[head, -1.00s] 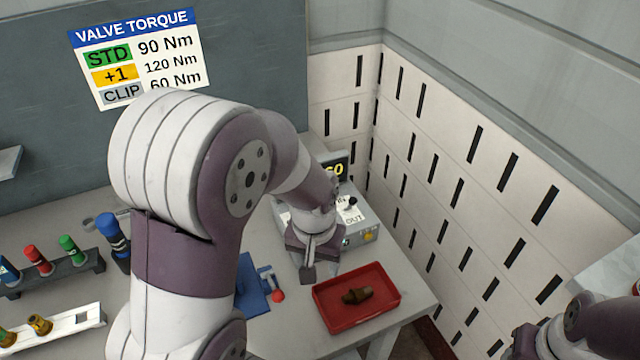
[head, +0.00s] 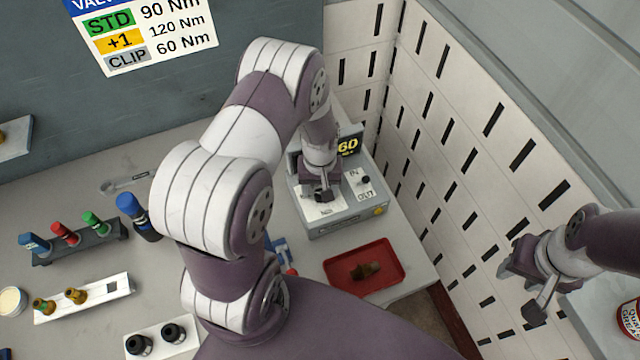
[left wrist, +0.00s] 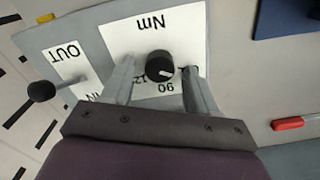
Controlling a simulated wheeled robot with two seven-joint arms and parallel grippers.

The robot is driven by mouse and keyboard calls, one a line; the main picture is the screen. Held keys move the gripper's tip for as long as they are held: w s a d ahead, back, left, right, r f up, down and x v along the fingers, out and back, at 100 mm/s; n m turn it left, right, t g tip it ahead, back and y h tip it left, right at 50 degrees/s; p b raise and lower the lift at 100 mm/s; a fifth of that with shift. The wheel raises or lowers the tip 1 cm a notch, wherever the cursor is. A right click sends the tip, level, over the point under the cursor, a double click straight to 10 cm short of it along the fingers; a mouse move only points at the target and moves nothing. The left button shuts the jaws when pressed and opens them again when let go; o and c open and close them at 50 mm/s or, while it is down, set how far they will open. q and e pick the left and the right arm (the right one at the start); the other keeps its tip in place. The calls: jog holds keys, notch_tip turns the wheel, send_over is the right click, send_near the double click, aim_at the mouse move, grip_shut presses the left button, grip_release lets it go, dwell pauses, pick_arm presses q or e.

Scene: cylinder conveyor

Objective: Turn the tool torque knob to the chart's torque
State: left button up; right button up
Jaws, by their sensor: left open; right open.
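The torque chart (head: 150,35) on the back wall reads STD 90 Nm, +1 120 Nm and CLIP 60 Nm; its title is cut off at the top. The grey tool box (head: 345,218) stands on the bench with a display (head: 348,146) showing 60. In the left wrist view the black torque knob (left wrist: 160,66) with a white mark sits on a white "Nm" label. My left gripper (left wrist: 160,88) is open, one finger on each side of the knob, with gaps visible. In the head view the left gripper (head: 324,192) hides the knob. My right gripper (head: 528,288) is open and empty at right.
A black lever (left wrist: 42,91) stands by the IN/OUT label. A red tray (head: 363,267) with a brown fitting is in front of the box. A rack (head: 80,243) of coloured tools and a white fitting strip (head: 84,298) lie at left. A perforated wall rises at right.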

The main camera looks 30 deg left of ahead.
pick_arm(q)
jog(key=shift+s+d+r, duration=0.15)
jog(key=shift+s+d, duration=0.15)
jog(key=shift+s, duration=0.15)
jog(key=shift+w+a, duration=0.15)
jog(key=shift+w, duration=0.05)
jog(key=c, duration=0.9)
jog(key=shift+c, duration=0.7)
pick_arm(e)
jog(key=shift+s+d, duration=0.25)
jog(key=shift+s, duration=0.05)
pick_arm(q)
jog(key=shift+m, duration=0.4)
jog(key=m, duration=0.5)
jog(key=shift+w+m, duration=0.1)
jog(key=shift+m, duration=0.2)
jog(key=m, duration=0.5)
jog(key=shift+b, duration=0.35)
pick_arm(e)
jog(key=shift+f, duration=0.3)
pick_arm(q)
jog(key=shift+w+m, duration=0.1)
jog(key=shift+m, duration=0.2)
